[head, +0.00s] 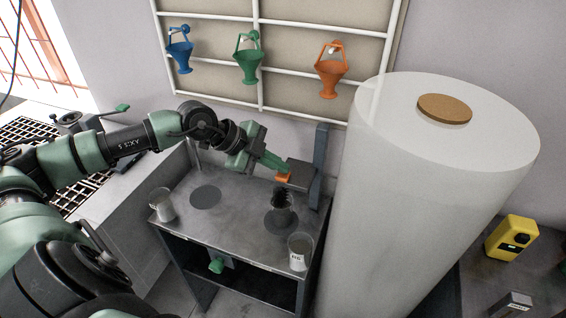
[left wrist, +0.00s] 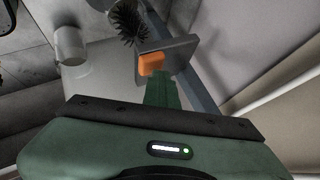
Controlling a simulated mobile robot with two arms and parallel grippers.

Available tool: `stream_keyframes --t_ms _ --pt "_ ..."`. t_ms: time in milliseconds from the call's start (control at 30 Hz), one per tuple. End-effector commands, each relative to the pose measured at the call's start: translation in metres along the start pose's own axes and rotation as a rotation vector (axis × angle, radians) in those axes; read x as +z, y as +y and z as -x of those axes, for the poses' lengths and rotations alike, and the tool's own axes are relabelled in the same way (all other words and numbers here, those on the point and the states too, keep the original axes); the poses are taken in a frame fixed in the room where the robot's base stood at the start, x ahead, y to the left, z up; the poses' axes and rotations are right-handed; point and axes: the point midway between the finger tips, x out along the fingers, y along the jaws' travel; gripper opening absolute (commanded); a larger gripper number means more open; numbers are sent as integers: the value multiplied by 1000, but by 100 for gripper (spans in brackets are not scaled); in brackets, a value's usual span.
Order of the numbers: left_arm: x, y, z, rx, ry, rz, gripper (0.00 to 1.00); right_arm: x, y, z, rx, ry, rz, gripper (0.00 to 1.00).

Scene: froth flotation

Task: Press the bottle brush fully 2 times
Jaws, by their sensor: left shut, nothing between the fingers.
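The bottle brush (head: 281,198) has dark bristles and stands upright over a dark round patch on the grey metal table. Its bristles also show in the left wrist view (left wrist: 128,24). Beside it, an orange block (head: 284,177) sits at a grey plate (head: 301,174) on an upright post. My left gripper (head: 287,167) is shut and empty, its green fingertips close to the orange block. In the left wrist view the fingers (left wrist: 159,88) point at the orange block (left wrist: 151,63); I cannot tell whether they touch. My right gripper is not in view.
Two grey cups stand on the table (head: 235,222), one at its left edge (head: 161,204) and one at its front right (head: 299,254). A large white cylinder (head: 430,180) rises close on the right.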

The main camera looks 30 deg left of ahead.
Motion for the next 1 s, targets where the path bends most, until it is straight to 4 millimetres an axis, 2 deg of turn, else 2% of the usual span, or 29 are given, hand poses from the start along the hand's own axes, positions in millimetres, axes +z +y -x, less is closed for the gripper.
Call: stream_keyframes --t_ms 1000 --pt "8 8 -10 4 -2 1 0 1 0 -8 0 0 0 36"
